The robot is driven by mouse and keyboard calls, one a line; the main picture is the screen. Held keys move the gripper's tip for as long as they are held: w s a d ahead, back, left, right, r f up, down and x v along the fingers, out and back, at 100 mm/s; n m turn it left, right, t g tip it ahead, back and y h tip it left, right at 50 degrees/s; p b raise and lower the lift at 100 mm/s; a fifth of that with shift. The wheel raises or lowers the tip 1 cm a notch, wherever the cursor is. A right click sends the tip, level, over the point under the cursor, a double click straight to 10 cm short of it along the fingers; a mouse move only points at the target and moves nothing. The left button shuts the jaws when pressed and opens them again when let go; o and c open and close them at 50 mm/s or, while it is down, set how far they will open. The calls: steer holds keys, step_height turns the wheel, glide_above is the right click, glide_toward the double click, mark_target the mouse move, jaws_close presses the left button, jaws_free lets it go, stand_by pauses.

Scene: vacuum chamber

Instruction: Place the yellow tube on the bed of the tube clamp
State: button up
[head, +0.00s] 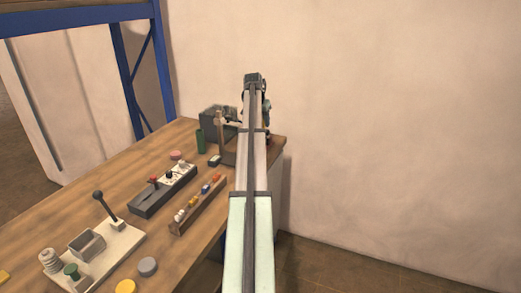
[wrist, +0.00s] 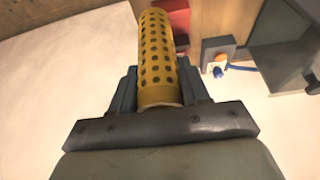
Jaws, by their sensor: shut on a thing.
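The yellow tube (wrist: 156,58), perforated with many round holes, is held in my gripper (wrist: 158,88) in the wrist view. The dark fingers are shut on its near end, one on each side, and the tube points away from the palm. In the head view my arm reaches over the far right of the bench and hides my fingers and the tube. I cannot tell for sure which thing is the tube clamp. A red block (wrist: 180,18) shows just behind the tube's far end, partly hidden by it.
The wooden bench (head: 62,205) carries a pale lever fixture (head: 118,245), a dark panel (head: 150,203), a rack of small coloured parts (head: 198,207) and a green cylinder (head: 201,141). A grey box (head: 218,122) stands at the back. A pale wall (head: 390,120) is at right.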

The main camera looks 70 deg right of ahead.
steer(key=w+d+r, duration=0.1)
steer(key=w+d, duration=0.2)
steer(key=d, duration=0.2)
steer(key=f, duration=0.9)
steer(key=shift+s+d+f, duration=0.2)
steer(key=shift+d+f, duration=0.05)
steer(key=shift+f, duration=0.15)
steer(key=shift+f, duration=0.1)
steer(key=o, duration=1)
steer(key=shift+o, duration=0.2)
steer(key=v, duration=1.2)
steer(key=shift+s+a, duration=0.1)
steer(key=shift+a, duration=0.05)
